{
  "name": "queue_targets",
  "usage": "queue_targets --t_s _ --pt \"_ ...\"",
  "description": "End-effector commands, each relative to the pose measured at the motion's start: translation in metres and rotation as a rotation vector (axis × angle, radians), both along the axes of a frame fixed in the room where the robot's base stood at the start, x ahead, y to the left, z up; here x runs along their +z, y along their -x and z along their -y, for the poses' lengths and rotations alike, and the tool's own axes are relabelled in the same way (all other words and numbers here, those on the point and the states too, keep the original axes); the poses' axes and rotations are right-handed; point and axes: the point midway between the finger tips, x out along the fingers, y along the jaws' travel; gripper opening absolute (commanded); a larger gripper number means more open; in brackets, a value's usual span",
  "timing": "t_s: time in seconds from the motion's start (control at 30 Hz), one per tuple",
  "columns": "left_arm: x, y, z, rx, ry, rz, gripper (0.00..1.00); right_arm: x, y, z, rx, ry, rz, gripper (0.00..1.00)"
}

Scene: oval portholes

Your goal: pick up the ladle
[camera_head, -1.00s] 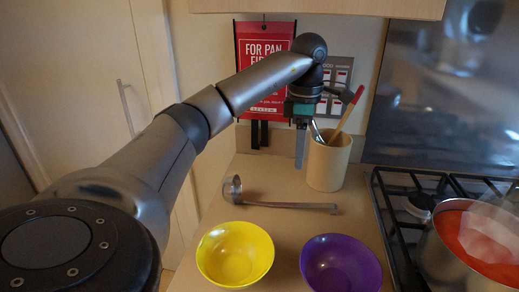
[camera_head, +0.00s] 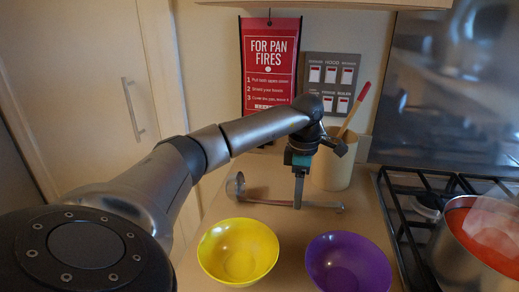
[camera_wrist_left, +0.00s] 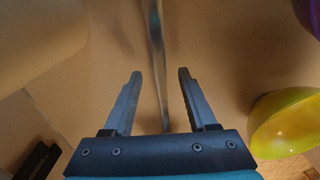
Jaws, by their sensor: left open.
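The ladle (camera_head: 262,202) lies on the counter behind the two bowls, its bowl at the left and its long metal handle running right. My left gripper (camera_head: 298,202) points down over the handle, hiding a short stretch of it. In the left wrist view the ladle's handle (camera_wrist_left: 158,60) runs between the two open fingers (camera_wrist_left: 157,88), with a gap on each side. The fingers do not grip it. I cannot tell how far above the counter the fingertips are. My right gripper is not in view.
A yellow bowl (camera_head: 238,268) and a purple bowl (camera_head: 348,265) stand in front of the ladle. A beige utensil crock (camera_head: 332,170) stands behind its handle end. The stove (camera_head: 405,215) with a red-filled pot (camera_head: 468,245) is at the right. A wall is behind.

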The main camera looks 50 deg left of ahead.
Motion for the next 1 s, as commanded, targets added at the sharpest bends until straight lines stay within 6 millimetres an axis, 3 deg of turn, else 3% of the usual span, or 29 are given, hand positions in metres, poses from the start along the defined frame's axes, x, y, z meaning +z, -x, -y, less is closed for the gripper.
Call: queue_targets --t_s 0.1,0.37,0.87,1.0 --pt "-0.018 0.000 0.000 0.001 0.000 -0.002 0.58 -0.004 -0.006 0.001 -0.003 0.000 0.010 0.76" --pt "-0.020 0.000 0.000 0.000 0.000 0.000 0.56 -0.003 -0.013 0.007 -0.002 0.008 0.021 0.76" --pt "-0.020 0.000 0.000 0.000 0.000 0.000 0.00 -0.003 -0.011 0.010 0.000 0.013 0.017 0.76" --pt "-0.020 0.000 0.000 0.000 0.000 0.000 0.00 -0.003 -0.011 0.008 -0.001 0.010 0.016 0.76"
